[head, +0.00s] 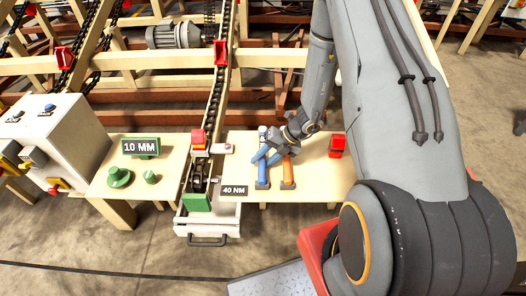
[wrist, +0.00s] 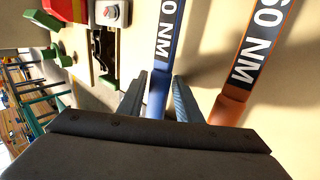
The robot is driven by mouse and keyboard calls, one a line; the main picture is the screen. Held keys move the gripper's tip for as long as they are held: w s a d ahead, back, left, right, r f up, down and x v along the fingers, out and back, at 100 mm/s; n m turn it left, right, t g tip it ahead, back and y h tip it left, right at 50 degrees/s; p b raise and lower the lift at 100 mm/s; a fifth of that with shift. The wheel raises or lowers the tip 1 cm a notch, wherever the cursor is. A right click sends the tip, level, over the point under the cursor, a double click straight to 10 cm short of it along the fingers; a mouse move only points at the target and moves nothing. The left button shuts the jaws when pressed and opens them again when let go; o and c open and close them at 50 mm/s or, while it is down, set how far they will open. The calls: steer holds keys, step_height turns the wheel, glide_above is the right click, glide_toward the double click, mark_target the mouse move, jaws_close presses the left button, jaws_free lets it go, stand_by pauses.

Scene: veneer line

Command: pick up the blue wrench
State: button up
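The blue wrench (head: 262,178) lies on the pale table (head: 320,187), left of the orange wrench (head: 288,172). My gripper (head: 267,156) is low over the blue wrench and hides part of it in the head view. In the wrist view, the blue wrench (wrist: 168,35) runs down between the two fingers of my gripper (wrist: 159,95), which stand apart on either side of its handle. A narrow gap seems to show beside the handle. The orange wrench (wrist: 231,105) lies to the right, outside the fingers. The body of my gripper hides the blue wrench's near end.
A "40 NM" sign (head: 234,190) stands at the table's left front. A red block (head: 336,145) is at the right. A chain conveyor (head: 215,120) passes on the left. Beyond it are a "10 MM" sign (head: 141,147) and green parts (head: 119,177).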

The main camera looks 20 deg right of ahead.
jaws_close()
steer(key=shift+r, duration=0.2)
step_height(320, 180, up, 9)
steer(key=shift+b, duration=0.65)
steer(key=s+a+p, duration=0.1)
steer(key=s+a, duration=0.1)
steer(key=a, duration=1.3)
steer(key=shift+s+f, duration=0.2)
steer(key=shift+s, duration=0.05)
